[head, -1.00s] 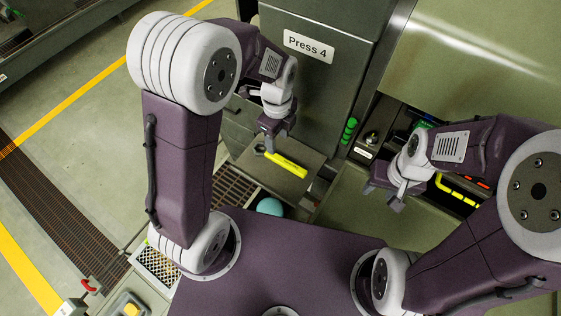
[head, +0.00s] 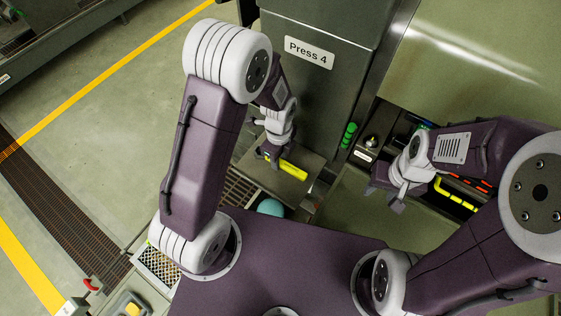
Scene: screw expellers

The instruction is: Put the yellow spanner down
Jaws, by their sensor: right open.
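The yellow spanner (head: 292,171) shows in the head view just above or on a small flat grey-brown shelf (head: 262,178) in front of the press. I cannot tell whether it touches the shelf. My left gripper (head: 269,154) points down over the spanner's left end and appears shut on it; its fingertips are small and partly hidden. The spanner's long yellow part sticks out to the right of the fingers. My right gripper (head: 385,198) is open and empty, well to the right of the shelf.
The grey press cabinet labelled Press 4 (head: 309,53) stands directly behind the shelf. A teal ball-like thing (head: 271,207) sits below the shelf. Green cylinders (head: 348,135) and a recess with yellow and red parts (head: 456,193) lie to the right.

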